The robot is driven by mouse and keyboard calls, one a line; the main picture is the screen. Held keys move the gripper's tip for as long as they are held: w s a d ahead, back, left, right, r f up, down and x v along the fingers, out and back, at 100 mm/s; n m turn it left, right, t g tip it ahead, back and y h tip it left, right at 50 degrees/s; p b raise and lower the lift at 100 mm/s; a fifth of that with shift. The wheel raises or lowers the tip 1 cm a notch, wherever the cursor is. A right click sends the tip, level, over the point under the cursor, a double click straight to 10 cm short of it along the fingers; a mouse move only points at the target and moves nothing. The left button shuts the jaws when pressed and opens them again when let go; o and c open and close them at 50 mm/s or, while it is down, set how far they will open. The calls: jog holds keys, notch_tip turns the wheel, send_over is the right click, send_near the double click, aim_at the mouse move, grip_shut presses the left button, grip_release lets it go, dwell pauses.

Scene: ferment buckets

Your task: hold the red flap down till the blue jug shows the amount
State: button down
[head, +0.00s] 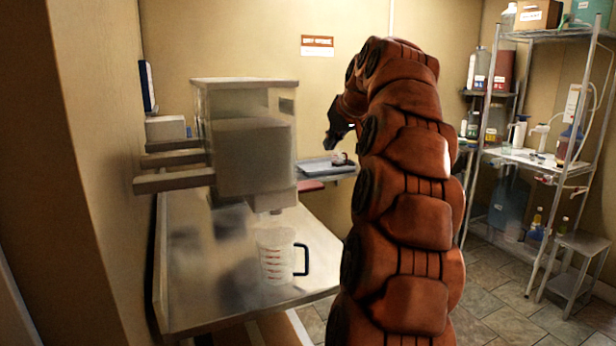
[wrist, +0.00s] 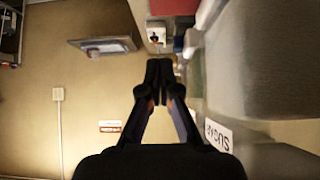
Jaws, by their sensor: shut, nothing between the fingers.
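The jug (head: 275,258), clear with red marks and a dark blue handle, stands upright on the metal table below the spout of the dispenser (head: 250,160). I see no clear liquid level in it. A red flat piece, which looks like the flap (head: 311,186), shows low beside the dispenser's right side. A red patch (wrist: 172,6) at the top edge of the wrist view may be the same piece. My gripper (head: 334,143) is raised to the right of the dispenser, apart from the red piece. In the wrist view its fingers (wrist: 158,68) are together and empty.
A grey tray (head: 320,169) with small items sits behind the table; it also shows in the wrist view (wrist: 82,43). A label reading SUGAR (wrist: 218,135) is close beside my gripper. A wire shelf (head: 540,35) with bottles stands at right.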

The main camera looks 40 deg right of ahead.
jog(key=shift+w+a, duration=0.15)
jog(key=shift+a, duration=0.05)
jog(key=shift+w, duration=0.1)
jog(key=p, duration=0.2)
send_over(311, 182)
jog(key=s, duration=0.3)
jog(key=f, duration=0.7)
jog(key=shift+w+a+f, duration=0.2)
jog(key=shift+w+a, duration=0.05)
jog(key=shift+a, duration=0.15)
jog(key=shift+s+a+f, duration=0.1)
jog(key=shift+f, duration=0.5)
jog(key=shift+f+p, duration=0.45)
jog(key=shift+f, duration=0.7)
